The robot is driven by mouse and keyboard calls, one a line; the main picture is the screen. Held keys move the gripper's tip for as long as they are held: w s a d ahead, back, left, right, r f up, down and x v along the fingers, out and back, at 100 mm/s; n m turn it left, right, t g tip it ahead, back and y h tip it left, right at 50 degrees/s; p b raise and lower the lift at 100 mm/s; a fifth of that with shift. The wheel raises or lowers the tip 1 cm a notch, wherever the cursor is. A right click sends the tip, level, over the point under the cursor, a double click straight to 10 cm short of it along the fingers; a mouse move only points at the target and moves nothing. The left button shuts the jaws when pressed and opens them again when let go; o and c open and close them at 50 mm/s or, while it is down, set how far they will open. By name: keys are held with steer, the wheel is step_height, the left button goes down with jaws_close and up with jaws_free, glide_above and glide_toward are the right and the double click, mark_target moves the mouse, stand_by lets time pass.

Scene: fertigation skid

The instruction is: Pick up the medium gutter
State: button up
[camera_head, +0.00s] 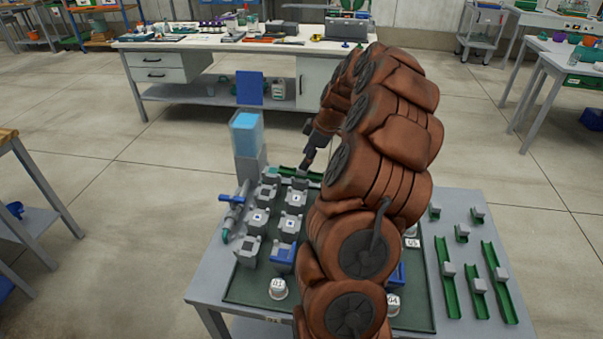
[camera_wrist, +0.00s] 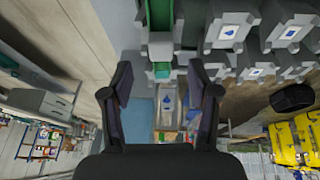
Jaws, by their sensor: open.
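Green gutters of differing lengths, each with a grey block, lie on the right of the table. My gripper (camera_head: 307,163) is right at this back gutter. In the wrist view my gripper (camera_wrist: 160,68) is open, with a green gutter (camera_wrist: 160,18) and its grey block (camera_wrist: 160,46) lined up between the fingers. Whether the fingers touch it is unclear.
Grey valve-like blocks (camera_head: 260,217) stand left on the mat (camera_head: 240,289). A blue-topped tank (camera_head: 246,133) stands behind them. Short gutters (camera_head: 461,235) lie at back right. White numbered caps (camera_head: 278,288) are in front. My arm hides the mat's middle.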

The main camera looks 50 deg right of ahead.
mark_target(302, 173)
steer(key=x, duration=0.2)
steer(key=p+x, duration=0.1)
steer(key=x, duration=0.1)
steer(key=shift+s+f, duration=0.15)
steer(key=shift+s, duration=0.05)
steer(key=shift+c, duration=0.4)
jaws_close()
